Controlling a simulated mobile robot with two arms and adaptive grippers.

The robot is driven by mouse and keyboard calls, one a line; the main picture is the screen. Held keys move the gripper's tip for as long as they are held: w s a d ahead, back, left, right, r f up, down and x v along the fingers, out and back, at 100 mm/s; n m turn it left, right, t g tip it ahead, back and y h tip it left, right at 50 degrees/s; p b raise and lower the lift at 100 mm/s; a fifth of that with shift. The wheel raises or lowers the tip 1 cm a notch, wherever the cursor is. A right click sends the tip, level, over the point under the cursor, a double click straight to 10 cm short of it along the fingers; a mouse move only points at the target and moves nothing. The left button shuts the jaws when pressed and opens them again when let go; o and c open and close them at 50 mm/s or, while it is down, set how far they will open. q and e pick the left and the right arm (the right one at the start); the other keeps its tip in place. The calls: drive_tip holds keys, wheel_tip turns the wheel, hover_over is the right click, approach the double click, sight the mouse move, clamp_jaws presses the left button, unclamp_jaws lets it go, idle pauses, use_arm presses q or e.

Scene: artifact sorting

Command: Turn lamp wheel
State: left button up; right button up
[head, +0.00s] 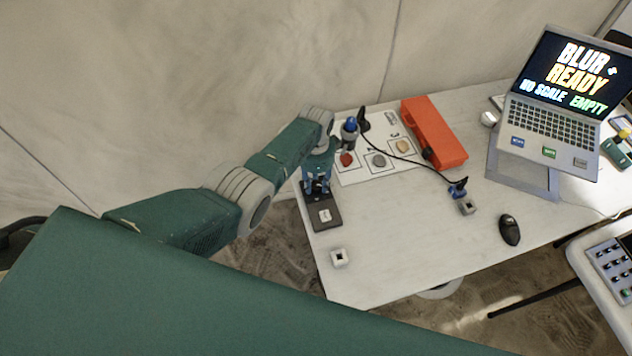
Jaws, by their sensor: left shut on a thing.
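A black device with a flat base and a pale plate (324,216) stands at the table's left edge. My left gripper (317,184) reaches down over the far end of this device. Its bluish fingers are shut on a small part there, which the fingers and my wrist mostly hide. I cannot make out the lamp wheel clearly. My right gripper is not in view.
Behind the gripper lies a white sheet (352,178) with several stones, and a blue-topped object (350,127) stands there. An orange box (434,134), a cable, a laptop (548,110) and a black mouse (509,230) are farther right. A small white block (339,258) sits near the front edge.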

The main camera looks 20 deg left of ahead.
sight(317, 184)
use_arm(q)
drive_tip(key=shift+w+r+m, duration=0.15)
drive_tip(key=shift+w+m, duration=0.05)
drive_tip(key=shift+m, duration=0.9)
drive_tip(key=shift+d, duration=0.1)
drive_tip(key=o, duration=1.2)
drive_tip(key=shift+c, duration=0.2)
drive_tip(key=shift+s, duration=0.1)
wheel_tip(317, 184, up, 12)
